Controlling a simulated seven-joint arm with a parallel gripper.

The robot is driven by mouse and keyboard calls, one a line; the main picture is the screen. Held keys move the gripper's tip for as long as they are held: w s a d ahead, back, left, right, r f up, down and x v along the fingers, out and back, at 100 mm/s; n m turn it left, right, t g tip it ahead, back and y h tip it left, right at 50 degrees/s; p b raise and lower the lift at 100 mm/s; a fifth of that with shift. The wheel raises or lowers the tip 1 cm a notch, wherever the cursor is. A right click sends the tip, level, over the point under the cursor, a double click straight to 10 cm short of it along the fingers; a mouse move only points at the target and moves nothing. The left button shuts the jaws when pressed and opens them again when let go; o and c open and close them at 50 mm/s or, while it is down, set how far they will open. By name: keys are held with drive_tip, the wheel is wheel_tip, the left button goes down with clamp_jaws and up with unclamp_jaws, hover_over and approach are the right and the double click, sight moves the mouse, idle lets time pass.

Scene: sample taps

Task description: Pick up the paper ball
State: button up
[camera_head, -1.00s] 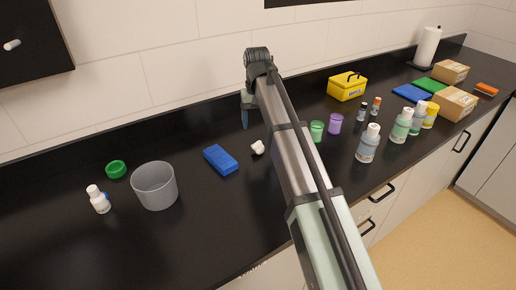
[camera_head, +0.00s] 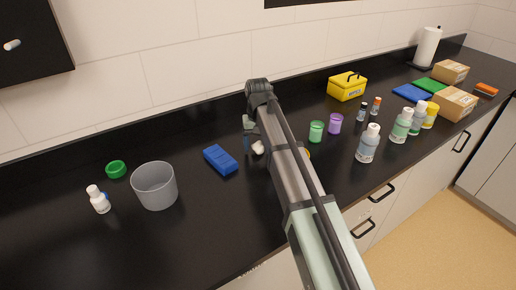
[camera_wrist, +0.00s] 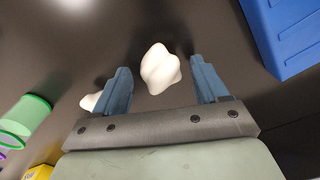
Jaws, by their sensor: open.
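A white crumpled paper ball (camera_wrist: 160,69) lies on the dark counter. In the wrist view it shows between and slightly beyond the two blue fingertips of my gripper (camera_wrist: 159,72), with gaps on both sides. My gripper is open and empty. A second white lump (camera_wrist: 90,101) shows partly behind the left finger. In the head view a white ball (camera_head: 258,147) lies beside my arm, partly covered by it, with my gripper (camera_head: 249,138) just above and left of it. I cannot tell which of the two lumps this is.
A grey bin (camera_head: 155,187) stands further left. Green (camera_head: 316,132) and purple (camera_head: 335,124) cups stand right of my arm. Several bottles stand further right.

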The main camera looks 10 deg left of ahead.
drive_tip(key=c, duration=1.1)
drive_tip(key=shift+o, duration=0.2)
